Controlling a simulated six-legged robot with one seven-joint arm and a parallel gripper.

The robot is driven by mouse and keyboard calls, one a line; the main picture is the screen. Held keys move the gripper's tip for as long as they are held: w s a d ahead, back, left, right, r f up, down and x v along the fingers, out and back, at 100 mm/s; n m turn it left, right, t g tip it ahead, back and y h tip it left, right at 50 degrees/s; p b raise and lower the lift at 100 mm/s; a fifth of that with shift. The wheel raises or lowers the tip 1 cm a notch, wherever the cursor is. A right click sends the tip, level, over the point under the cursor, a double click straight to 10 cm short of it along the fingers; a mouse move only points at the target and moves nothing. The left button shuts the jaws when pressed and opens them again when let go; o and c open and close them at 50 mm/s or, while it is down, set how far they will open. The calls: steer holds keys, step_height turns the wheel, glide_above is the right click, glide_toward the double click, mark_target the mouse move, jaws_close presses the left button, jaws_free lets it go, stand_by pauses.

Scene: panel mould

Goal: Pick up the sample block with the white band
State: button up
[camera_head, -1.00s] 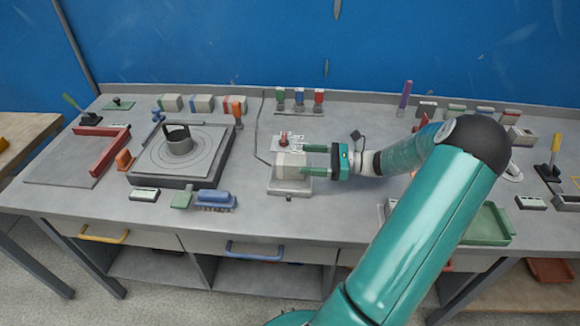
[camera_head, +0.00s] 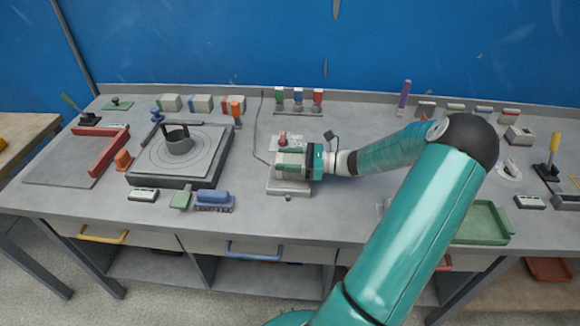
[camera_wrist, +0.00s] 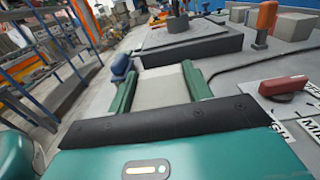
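A pale grey block (camera_head: 288,163) sits on a small grey stand (camera_head: 288,188) at the middle of the bench. A white band cannot be made out clearly on it. My gripper (camera_head: 291,164) reaches it from the right, with its green fingers along two sides of the block. In the wrist view the block (camera_wrist: 161,88) lies between the two fingers (camera_wrist: 160,86), close against them. Whether the fingers press on it cannot be told.
Similar blocks with green (camera_head: 170,103), blue (camera_head: 201,104) and red (camera_head: 233,104) bands stand at the back left. A red-handled switch (camera_head: 283,138) is just behind the stand. A turntable device (camera_head: 181,168) stands to the left. A green tray (camera_head: 483,223) lies front right.

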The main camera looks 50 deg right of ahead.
steer(key=c, duration=0.4)
steer(key=shift+r, duration=0.1)
steer(key=shift+r, duration=0.6)
steer(key=s+a+r, duration=0.2)
steer(key=s+r, duration=0.2)
steer(key=s+a+r, duration=0.2)
steer(key=s+r, duration=0.1)
steer(key=s, duration=0.1)
steer(key=s+a+r, duration=0.3)
steer(key=s+r, duration=0.1)
steer(key=shift+a+r, duration=0.1)
steer(key=shift+r, duration=0.2)
